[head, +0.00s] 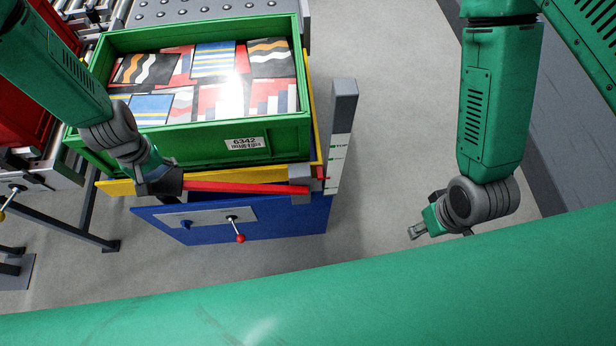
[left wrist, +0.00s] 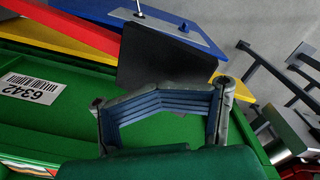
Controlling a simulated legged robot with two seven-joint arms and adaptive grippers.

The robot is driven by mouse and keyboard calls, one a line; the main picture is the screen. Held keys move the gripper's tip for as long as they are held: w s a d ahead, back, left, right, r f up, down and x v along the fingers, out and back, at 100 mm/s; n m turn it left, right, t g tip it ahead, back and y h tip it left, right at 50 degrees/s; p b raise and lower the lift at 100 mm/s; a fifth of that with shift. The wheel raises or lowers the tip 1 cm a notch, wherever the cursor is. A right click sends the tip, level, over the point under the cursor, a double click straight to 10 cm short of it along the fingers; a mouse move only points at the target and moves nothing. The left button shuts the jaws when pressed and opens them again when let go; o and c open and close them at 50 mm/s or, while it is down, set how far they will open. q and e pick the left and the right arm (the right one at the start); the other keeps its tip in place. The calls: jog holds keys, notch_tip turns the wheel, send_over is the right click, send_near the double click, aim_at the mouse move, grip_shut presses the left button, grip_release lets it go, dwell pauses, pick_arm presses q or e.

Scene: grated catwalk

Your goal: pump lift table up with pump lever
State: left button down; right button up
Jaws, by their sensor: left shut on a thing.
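The pump lever is a red bar (head: 245,187) with a black grip at its left end, lying nearly level across the front of the lift table. The lift table has a yellow top (head: 115,188) and a blue body (head: 285,222).
A green crate (head: 190,158) labelled 6342, filled with patterned boxes, sits on the table. A grey post (head: 343,105) with a white scale marked TOP stands at its right. A red-knobbed small lever (head: 238,232) is on the front panel. Floor right of the table is clear.

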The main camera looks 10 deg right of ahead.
pick_arm(q)
jog(key=shift+f, duration=0.1)
notch_tip(320, 180, down, 23)
jog(key=b, duration=1.7)
notch_tip(320, 180, up, 23)
jog(key=p, duration=1.8)
jog(key=shift+r, duration=0.2)
jog(key=shift+f, duration=0.1)
notch_tip(320, 180, down, 24)
jog(key=r+b, duration=0.1)
jog(key=b, duration=1.6)
notch_tip(320, 180, up, 23)
jog(key=p, duration=1.8)
jog(key=shift+r, duration=0.1)
